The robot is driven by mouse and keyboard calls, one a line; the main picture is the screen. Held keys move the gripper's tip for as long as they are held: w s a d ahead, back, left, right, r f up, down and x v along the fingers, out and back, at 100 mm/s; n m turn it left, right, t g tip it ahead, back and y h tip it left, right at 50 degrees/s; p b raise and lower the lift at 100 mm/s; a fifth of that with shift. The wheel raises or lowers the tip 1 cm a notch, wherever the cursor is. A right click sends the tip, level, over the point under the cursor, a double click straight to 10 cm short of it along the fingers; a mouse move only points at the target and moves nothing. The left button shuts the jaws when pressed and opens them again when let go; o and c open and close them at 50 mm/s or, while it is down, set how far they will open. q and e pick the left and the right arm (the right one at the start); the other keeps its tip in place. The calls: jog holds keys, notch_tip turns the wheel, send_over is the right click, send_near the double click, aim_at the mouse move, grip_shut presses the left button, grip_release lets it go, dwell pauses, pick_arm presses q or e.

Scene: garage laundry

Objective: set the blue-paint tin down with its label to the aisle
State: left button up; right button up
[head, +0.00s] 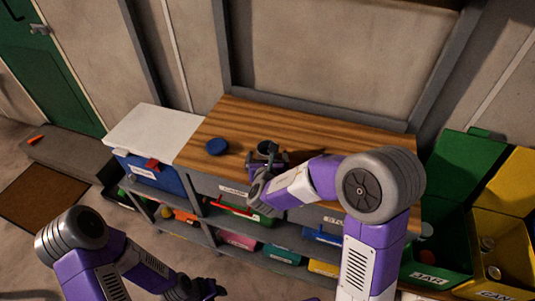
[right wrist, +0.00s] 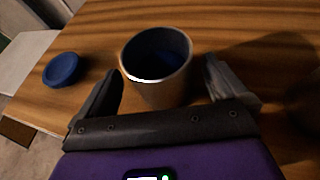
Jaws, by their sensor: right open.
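The tin (right wrist: 157,84) stands upright and open-topped on the wooden worktop (head: 300,134), with dark blue inside. It also shows in the head view (head: 267,147), partly behind my right gripper. No label shows on the side of the tin facing the wrist camera. My right gripper (right wrist: 162,72) is open, with one finger on each side of the tin; a gap shows on the right, and I cannot tell whether the left finger touches. A round blue lid (right wrist: 63,70) lies left of the tin. My left gripper (head: 205,289) hangs low in front of the shelves, its jaws unclear.
A white-topped blue bin (head: 150,175) stands left of the worktop. Shelves with several coloured, labelled bins are below it. Green (head: 436,270) and yellow (head: 505,255) bins stand at the right. The worktop behind the tin is clear.

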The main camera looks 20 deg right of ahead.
jog(key=p+v, duration=0.1)
jog(key=v, duration=0.7)
jog(key=shift+s+a+r, duration=0.1)
jog(key=shift+s+r, duration=0.05)
jog(key=shift+s, duration=0.15)
jog(key=shift+s+a+r, duration=0.15)
jog(key=shift+s, duration=0.4)
